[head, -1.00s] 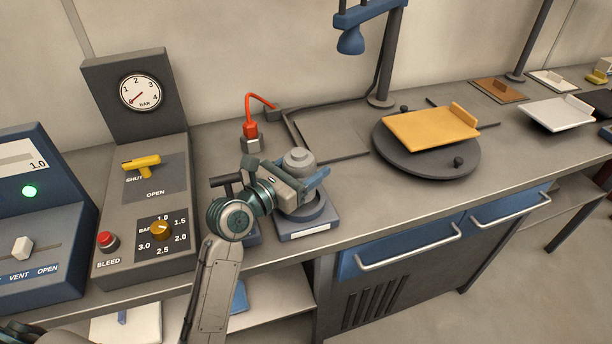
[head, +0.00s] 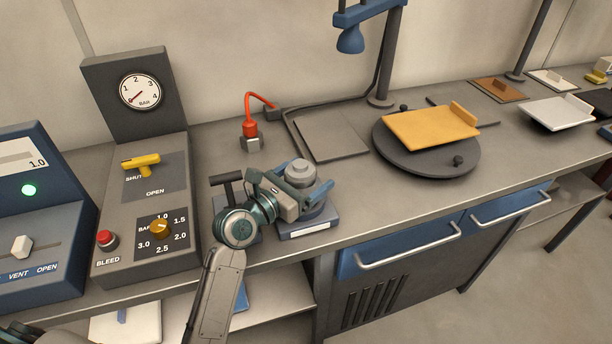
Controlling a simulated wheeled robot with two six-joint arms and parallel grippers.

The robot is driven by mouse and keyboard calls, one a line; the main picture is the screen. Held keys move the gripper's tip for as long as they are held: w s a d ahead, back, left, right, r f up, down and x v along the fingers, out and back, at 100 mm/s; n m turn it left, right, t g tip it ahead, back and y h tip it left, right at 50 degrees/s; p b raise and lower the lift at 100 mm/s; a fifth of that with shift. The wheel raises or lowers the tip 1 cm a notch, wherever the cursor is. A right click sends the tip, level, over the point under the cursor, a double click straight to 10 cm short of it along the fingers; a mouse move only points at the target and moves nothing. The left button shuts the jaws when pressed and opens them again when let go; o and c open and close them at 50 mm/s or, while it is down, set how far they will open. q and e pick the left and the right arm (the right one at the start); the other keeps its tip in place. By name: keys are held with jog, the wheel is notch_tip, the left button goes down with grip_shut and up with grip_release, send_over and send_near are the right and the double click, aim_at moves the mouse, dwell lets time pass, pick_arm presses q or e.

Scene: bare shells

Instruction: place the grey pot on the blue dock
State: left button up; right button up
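The grey pot (head: 300,172), a short round body with a knob on top, is between the fingers of my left gripper (head: 302,186). The gripper is shut on it, and the fingers hide part of its sides. The blue dock (head: 309,231), a low base with a pale label on its front, is directly under the pot. The pot appears upright and very low over the dock or on it; whether they touch is hidden by the gripper. My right gripper is not in view.
The grey valve panel (head: 184,262) is further left. A red plug (head: 250,130) is behind. A dark turntable (head: 400,163) carrying a yellow tray (head: 430,127) is to the right.

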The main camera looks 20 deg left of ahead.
pick_arm(q)
jog(key=v, duration=1.2)
jog(key=shift+r, duration=0.2)
